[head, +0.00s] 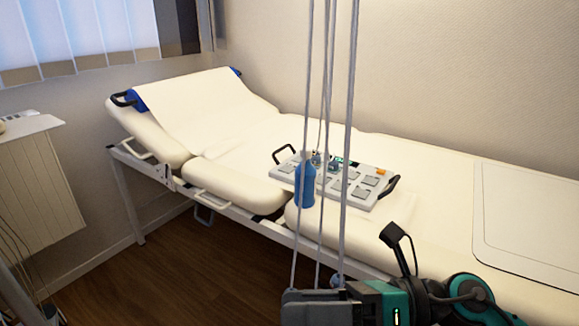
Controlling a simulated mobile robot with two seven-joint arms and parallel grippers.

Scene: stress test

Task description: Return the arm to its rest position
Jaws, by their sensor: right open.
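My right arm, teal and black, comes in from the lower right. Its right gripper (322,300) is at the bottom edge, in front of the bed's near side. It is open, though its fingertips are hard to make out. My left gripper is not in view.
A cream treatment bed (235,190) with a raised head end fills the middle. A grey-white device with buttons (345,182) lies on it. A radiator (40,190) stands left; the wooden floor (150,275) looks clear.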

